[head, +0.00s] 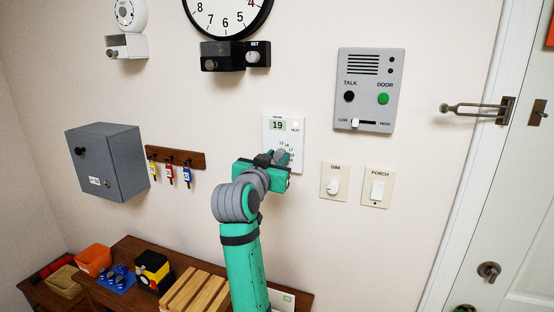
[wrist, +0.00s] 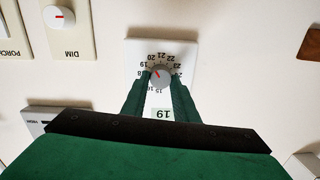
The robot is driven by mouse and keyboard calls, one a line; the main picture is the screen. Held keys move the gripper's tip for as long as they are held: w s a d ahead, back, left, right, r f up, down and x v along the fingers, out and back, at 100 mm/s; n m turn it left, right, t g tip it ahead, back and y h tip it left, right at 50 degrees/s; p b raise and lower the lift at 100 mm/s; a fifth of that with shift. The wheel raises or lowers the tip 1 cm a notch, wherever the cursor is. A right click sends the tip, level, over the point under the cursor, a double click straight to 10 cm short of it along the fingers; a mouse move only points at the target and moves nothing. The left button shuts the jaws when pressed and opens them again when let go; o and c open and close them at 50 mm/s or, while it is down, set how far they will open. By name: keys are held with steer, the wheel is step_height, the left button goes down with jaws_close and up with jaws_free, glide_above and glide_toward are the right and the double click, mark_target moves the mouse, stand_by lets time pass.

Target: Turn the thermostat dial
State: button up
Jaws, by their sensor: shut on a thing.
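The white thermostat (head: 297,126) is on the wall, and its display reads 19. In the wrist view the thermostat (wrist: 135,50) appears upside down. Its round grey dial (wrist: 160,75) has a red pointer mark and a ring of numbers around it. My gripper (wrist: 160,88) has its two green fingers on either side of the dial, shut on it. In the head view my gripper (head: 283,158) covers the lower part of the thermostat and hides most of the dial.
A grey intercom panel (head: 366,90) is up to the right. The DIM knob plate (head: 334,183) and PORCH switch plate (head: 378,187) are to the right. Key hooks (head: 187,158) and a grey box (head: 108,162) are to the left. A bench (head: 130,246) with items stands below.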

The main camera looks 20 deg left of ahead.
steer(key=n, duration=0.5)
steer(key=shift+a+f, duration=0.1)
steer(key=shift+a, duration=0.05)
steer(key=n+h, duration=0.1)
steer(key=n, duration=0.2)
steer(key=shift+w+n, duration=0.1)
steer(key=shift+n, duration=0.3)
steer(key=n, duration=0.4)
steer(key=shift+a+n+h, duration=0.15)
steer(key=shift+n+h, duration=0.15)
steer(key=shift+n, duration=1.3)
steer(key=o, duration=1.1)
steer(key=shift+a, duration=0.1)
steer(key=shift+c, duration=0.2)
